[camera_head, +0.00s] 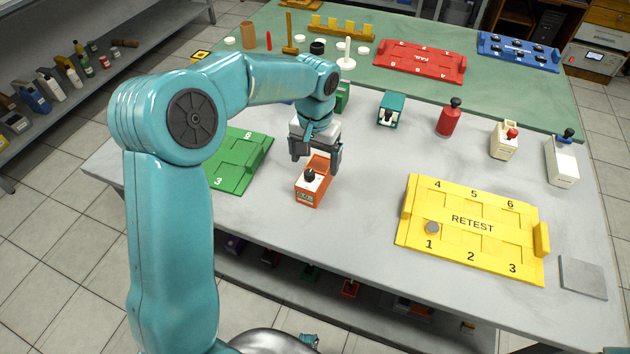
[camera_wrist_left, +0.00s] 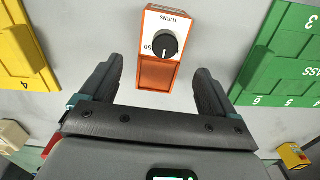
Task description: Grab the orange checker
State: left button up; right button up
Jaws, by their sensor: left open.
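The orange checker (camera_head: 311,189) stands on the grey table in front of my left gripper. It is an orange box with a light top panel and a black knob. In the left wrist view the orange checker (camera_wrist_left: 160,50) shows its knob and the word TURNS, beyond and between my fingers. My left gripper (camera_head: 316,160) is open with its fingers above the checker's far end. In the left wrist view the left gripper (camera_wrist_left: 158,80) has its fingers spread wide, with nothing between the tips but the checker's near part. My right gripper is not in view.
A green tray (camera_head: 238,165) lies left of the checker, partly behind my arm. A yellow RETEST tray (camera_head: 472,240) lies to the right, with a grey disc (camera_head: 432,228) on it. Bare table lies right of the checker.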

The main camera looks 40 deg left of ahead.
aim_at(315, 181)
pick_arm(q)
notch_tip(315, 181, down, 6)
jog(key=shift+r, duration=0.2)
jog(key=c, duration=1.3)
